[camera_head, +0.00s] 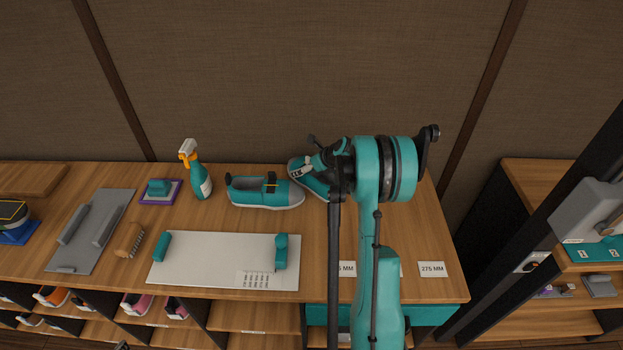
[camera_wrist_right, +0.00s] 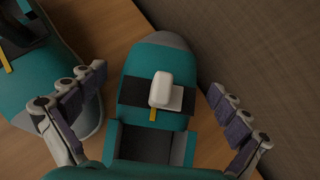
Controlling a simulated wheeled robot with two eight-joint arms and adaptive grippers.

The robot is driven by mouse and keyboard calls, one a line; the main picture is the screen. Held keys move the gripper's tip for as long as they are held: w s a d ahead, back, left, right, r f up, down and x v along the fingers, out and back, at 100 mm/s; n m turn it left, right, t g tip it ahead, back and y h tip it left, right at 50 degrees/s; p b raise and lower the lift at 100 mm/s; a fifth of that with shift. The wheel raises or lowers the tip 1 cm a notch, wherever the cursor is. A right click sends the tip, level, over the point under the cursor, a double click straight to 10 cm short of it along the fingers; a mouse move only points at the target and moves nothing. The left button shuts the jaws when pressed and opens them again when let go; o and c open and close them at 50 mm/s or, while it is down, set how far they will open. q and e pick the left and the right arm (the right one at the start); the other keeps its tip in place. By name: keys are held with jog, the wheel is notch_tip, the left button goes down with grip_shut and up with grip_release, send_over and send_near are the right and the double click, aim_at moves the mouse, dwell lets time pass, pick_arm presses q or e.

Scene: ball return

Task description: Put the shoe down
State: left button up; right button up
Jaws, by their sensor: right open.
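A teal shoe with a grey toe and a dark strap (camera_wrist_right: 157,60) is on the wooden counter (camera_head: 215,222), under my right gripper. In the head view this shoe (camera_head: 300,170) is partly hidden by the gripper (camera_head: 325,160). In the wrist view the right gripper (camera_wrist_right: 155,88) is open, its fingers apart on either side of the shoe. A white block lies on the strap. A second teal shoe (camera_head: 265,193) stands just left of it; it also shows in the wrist view (camera_wrist_right: 55,75). My left gripper is not in view.
A white measuring board (camera_head: 215,262) lies in front of the shoes. A spray bottle (camera_head: 199,177), a brush (camera_head: 130,240) and a grey tray (camera_head: 92,230) are further left. The back wall (camera_head: 250,80) is close behind. A size card (camera_head: 432,269) lies at front right.

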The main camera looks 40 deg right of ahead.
jog(key=shift+w+f, duration=0.15)
jog(key=shift+c, duration=0.9)
jog(key=c, duration=1.3)
jog(key=shift+o, duration=0.2)
